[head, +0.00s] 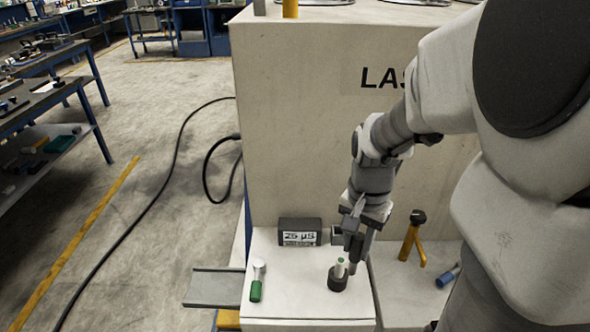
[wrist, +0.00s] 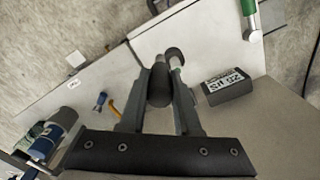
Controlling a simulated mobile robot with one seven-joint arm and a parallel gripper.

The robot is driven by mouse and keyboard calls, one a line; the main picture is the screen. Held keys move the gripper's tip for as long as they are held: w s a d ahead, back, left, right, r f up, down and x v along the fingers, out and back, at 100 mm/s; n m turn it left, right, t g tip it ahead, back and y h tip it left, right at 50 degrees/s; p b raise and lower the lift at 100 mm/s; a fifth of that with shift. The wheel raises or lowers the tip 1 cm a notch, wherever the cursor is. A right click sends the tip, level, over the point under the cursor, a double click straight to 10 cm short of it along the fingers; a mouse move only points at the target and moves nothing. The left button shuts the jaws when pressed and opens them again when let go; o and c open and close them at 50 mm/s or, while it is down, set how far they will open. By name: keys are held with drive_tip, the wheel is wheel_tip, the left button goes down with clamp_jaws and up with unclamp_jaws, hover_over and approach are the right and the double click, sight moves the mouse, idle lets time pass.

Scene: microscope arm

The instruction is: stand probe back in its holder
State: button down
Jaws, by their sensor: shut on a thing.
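My gripper (head: 358,252) points down over the white ledge, with its fingers closed on a dark, rounded cylinder, which I take to be the probe (wrist: 158,85). In the head view the probe is hard to tell from the dark fingers. Just beyond the fingertips stands a short black round base (head: 337,282), perhaps the holder, with a small pale and green upright piece (head: 340,265) on it. In the wrist view the black base (wrist: 174,54) lies just past the probe. I cannot tell whether they touch.
A grey meter (head: 300,232) reading "25 µS" stands behind the base. A green and silver piece (head: 257,282) is to the left, near a grey side tray (head: 215,287). A yellow and black tool (head: 412,237) and a blue piece (head: 447,275) are to the right.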

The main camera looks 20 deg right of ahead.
drive_tip(key=w+d+p, duration=0.1)
drive_tip(key=w+d, duration=0.2)
drive_tip(key=w, duration=0.6)
drive_tip(key=w+d, duration=0.2)
drive_tip(key=w, duration=0.7)
wheel_tip(320, 180, down, 12)
drive_tip(key=shift+w+d+r, duration=0.1)
drive_tip(key=shift+r, duration=0.1)
drive_tip(key=shift+b, duration=0.3)
drive_tip(key=shift+f, duration=0.15)
drive_tip(key=c, duration=0.6)
unclamp_jaws()
